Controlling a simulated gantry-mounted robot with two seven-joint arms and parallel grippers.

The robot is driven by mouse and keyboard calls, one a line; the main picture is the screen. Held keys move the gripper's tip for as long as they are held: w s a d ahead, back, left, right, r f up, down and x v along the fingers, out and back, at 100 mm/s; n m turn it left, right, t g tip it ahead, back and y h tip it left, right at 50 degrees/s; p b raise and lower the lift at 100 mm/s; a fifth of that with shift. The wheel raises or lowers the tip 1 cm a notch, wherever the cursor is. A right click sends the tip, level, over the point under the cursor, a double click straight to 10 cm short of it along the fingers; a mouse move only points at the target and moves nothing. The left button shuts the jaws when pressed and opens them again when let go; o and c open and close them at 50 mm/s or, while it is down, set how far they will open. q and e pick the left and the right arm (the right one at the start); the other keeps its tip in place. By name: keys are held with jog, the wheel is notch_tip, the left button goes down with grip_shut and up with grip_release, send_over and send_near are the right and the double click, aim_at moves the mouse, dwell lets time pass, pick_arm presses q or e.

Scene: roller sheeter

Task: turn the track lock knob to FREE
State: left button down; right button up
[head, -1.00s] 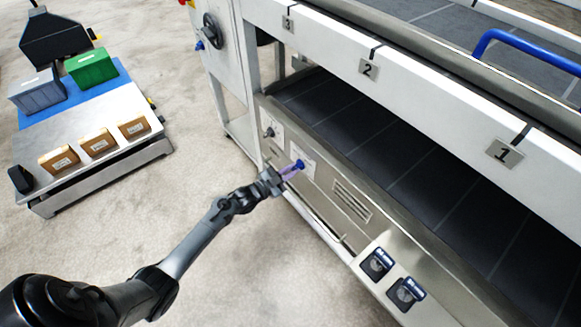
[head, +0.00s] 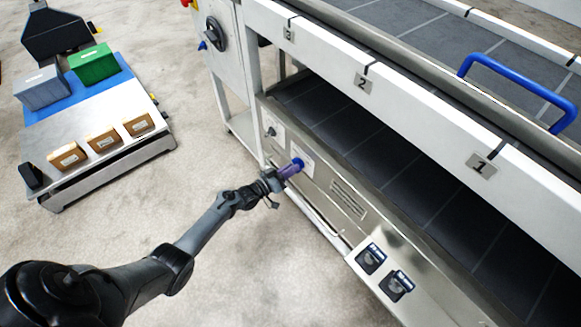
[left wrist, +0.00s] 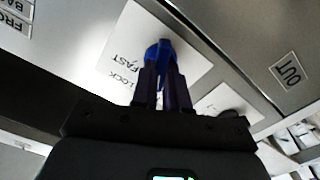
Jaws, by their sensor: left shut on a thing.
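The track lock knob (head: 299,163) is a blue knob on a white label plate on the machine's front panel. In the left wrist view the knob (left wrist: 160,50) sits between my finger ends, and the words LOCK and FAST are readable on its plate (left wrist: 128,62); FREE is not visible. My left gripper (head: 291,170) is shut on the knob, with purple fingers on either side; the fingers also show in the left wrist view (left wrist: 162,78). The fingers hide part of the knob, and I cannot tell its exact setting. My right gripper is not in view.
A smaller dark knob (head: 271,131) sits on another plate to the left. Two dark switches (head: 371,258) are lower right on the panel. A blue handle (head: 515,70) is on the upper belt. A cart (head: 95,130) with boxes stands left; the floor between is clear.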

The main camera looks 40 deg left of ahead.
pick_arm(q)
jog(key=shift+n+p, duration=0.4)
jog(key=shift+n, duration=1.5)
jog(key=c, duration=1.1)
grip_release()
jog(key=shift+c, duration=0.2)
jog(key=s+a+p, duration=0.2)
jog(key=s+p, duration=0.2)
jog(key=s, duration=0.6)
jog(key=shift+s+p, duration=0.3)
